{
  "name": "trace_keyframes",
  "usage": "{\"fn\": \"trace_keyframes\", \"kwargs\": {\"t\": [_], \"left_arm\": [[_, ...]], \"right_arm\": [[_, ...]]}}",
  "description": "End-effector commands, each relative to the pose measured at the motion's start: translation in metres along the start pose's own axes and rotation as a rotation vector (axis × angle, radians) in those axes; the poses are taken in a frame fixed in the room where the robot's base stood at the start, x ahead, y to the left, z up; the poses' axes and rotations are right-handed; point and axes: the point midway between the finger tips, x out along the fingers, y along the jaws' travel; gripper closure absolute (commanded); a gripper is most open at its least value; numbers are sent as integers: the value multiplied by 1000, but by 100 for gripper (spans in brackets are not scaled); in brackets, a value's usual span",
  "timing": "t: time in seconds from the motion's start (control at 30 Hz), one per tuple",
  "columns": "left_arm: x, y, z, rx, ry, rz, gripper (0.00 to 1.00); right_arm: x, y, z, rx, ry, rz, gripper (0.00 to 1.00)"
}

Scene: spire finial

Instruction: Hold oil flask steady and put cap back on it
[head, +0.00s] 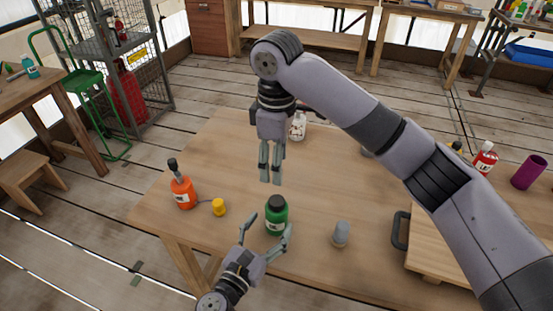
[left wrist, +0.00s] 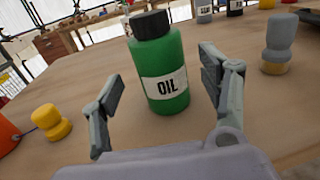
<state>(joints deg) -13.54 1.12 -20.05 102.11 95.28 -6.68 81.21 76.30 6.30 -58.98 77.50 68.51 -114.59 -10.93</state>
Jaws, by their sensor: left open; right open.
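The oil flask (head: 275,217) is green with a white label and stands upright near the table's front edge. A black cap (head: 277,202) sits on its top; I cannot tell how tightly. In the left wrist view the flask (left wrist: 165,75) reads "OIL", with the black cap (left wrist: 151,24) above it. My left gripper (head: 271,223) is open, its fingers on either side of the flask; the left wrist view shows gaps on both sides. My right gripper (head: 270,182) points down, open and empty, above the table behind the flask.
An orange bottle (head: 183,192) and a yellow piece (head: 218,207) stand to the left. A grey-topped piece (head: 341,234) stands to the right, before a wooden board (head: 440,258) with a dark handle. A white bottle (head: 298,128) stands behind my right gripper. My right arm crosses above the table's right side.

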Motion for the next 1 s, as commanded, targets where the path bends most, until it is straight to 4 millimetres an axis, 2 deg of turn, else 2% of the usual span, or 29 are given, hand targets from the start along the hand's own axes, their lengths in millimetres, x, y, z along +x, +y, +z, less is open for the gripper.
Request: {"fn": "trace_keyframes", "kwargs": {"t": [0.03,0.2,0.4,0.57,1.0], "left_arm": [[-14,-1,-2,-4,4,1,31],[-48,0,-1,-1,3,2,31],[-72,0,0,-1,1,1,31],[-78,0,0,3,0,-1,31],[-78,0,0,2,0,-1,31]], "right_arm": [[0,0,0,0,0,0,46],[0,0,0,0,0,0,46],[0,0,0,0,0,0,46],[0,0,0,0,0,0,46],[0,0,0,0,0,0,46]]}}
